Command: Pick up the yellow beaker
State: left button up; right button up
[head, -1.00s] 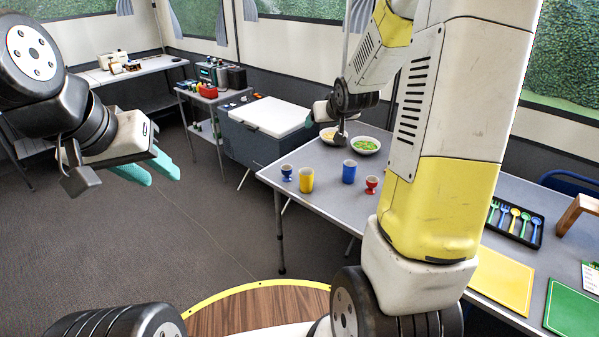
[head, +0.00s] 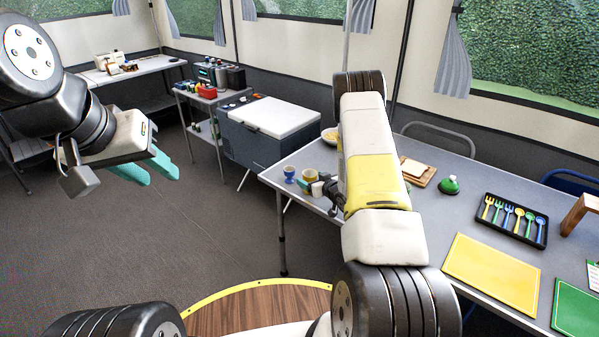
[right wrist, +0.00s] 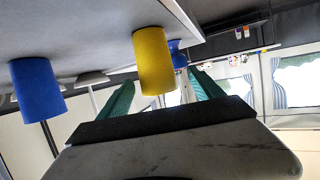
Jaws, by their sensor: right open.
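The yellow beaker (head: 309,174) stands on the grey table near its left corner. It shows in the right wrist view (right wrist: 153,60), where the picture is tilted and the table is at the top. My right gripper (right wrist: 162,92) is open, with its teal fingers on either side of the line to the yellow beaker. No contact shows, and how deep the beaker is between the fingers I cannot tell. In the head view my right gripper (head: 314,185) is small, beside the beaker. My left gripper (head: 148,168) is open and empty over the floor.
A blue egg cup (head: 289,174) stands just left of the yellow beaker. A blue beaker (right wrist: 37,88) stands off to the side in the right wrist view; my arm hides it in the head view. The table (head: 400,240) also holds a cutlery tray (head: 513,219) and a yellow mat (head: 491,272).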

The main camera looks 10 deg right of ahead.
aim_at(306, 174)
jog(key=x, duration=0.5)
jog(key=shift+w+d+f, duration=0.15)
jog(key=shift+w+f, duration=0.15)
jog(key=shift+w, duration=0.1)
jog(key=c, duration=1.4)
jog(key=shift+r, duration=0.15)
jog(key=shift+c, duration=0.2)
